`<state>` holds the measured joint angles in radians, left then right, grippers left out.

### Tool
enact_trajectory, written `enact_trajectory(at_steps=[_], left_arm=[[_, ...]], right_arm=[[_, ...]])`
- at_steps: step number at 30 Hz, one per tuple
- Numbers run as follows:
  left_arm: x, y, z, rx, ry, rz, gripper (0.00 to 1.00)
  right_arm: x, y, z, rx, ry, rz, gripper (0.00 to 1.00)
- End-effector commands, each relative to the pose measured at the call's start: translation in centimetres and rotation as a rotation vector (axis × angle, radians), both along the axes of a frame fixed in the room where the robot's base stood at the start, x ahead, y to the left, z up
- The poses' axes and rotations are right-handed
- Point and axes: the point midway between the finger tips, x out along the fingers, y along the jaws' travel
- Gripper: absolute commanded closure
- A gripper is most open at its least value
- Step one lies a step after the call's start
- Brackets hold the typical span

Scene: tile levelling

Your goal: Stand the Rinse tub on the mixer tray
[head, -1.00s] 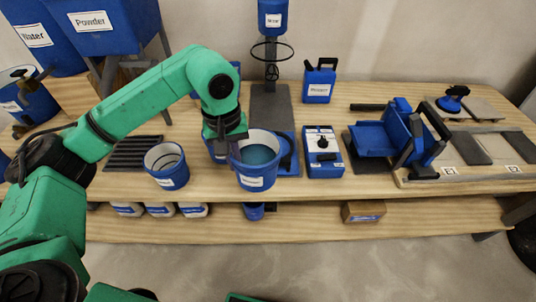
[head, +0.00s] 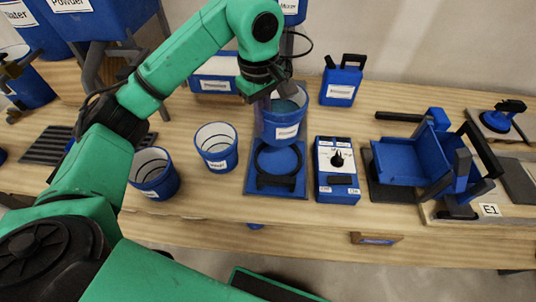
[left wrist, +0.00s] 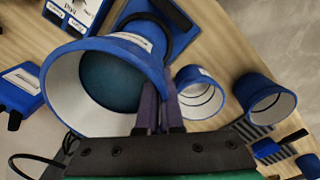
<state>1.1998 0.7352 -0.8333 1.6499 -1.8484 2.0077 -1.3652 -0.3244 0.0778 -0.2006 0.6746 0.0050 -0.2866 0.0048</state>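The held tub (head: 281,124) is blue with a pale inside and teal liquid in it; its white label is too small to read surely. My left gripper (head: 266,100) is shut on its rim, and the fingers (left wrist: 163,108) pinch the wall in the left wrist view. The tub is roughly upright above the back part of the blue mixer tray (head: 300,172). It hides that part of the tray, so I cannot tell whether it touches. A black ring shows on the tray's front part. My right gripper is not in view.
Two more blue tubs stand left of the tray, one nearer (head: 215,147) and one farther left (head: 153,173). A blue control box (head: 337,170) with a black knob stands close on the tray's right. A jerrycan (head: 342,80) stands behind. The mixer stand rises behind the held tub.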

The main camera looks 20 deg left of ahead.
Motion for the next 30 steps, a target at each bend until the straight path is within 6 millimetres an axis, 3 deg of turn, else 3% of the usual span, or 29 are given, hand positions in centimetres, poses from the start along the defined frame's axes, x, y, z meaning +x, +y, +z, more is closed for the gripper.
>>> enact_trajectory(at_steps=[1,3,15,28,30], left_arm=[[-0.1,-0.1,-2.1,-0.003,0.003,0.0,1.0],[-0.1,0.0,-4.2,-0.002,0.003,0.0,1.0],[0.0,0.0,-11.3,-0.001,0.0,-0.001,1.0],[0.1,0.0,-12.3,-0.001,-0.004,-0.001,1.0],[0.1,0.0,-12.3,0.0,-0.001,-0.001,0.7]], right_arm=[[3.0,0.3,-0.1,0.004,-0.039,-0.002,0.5],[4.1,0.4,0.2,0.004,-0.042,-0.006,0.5],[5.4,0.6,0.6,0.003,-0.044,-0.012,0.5],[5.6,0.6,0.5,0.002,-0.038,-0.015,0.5],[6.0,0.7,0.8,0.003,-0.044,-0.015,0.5]])
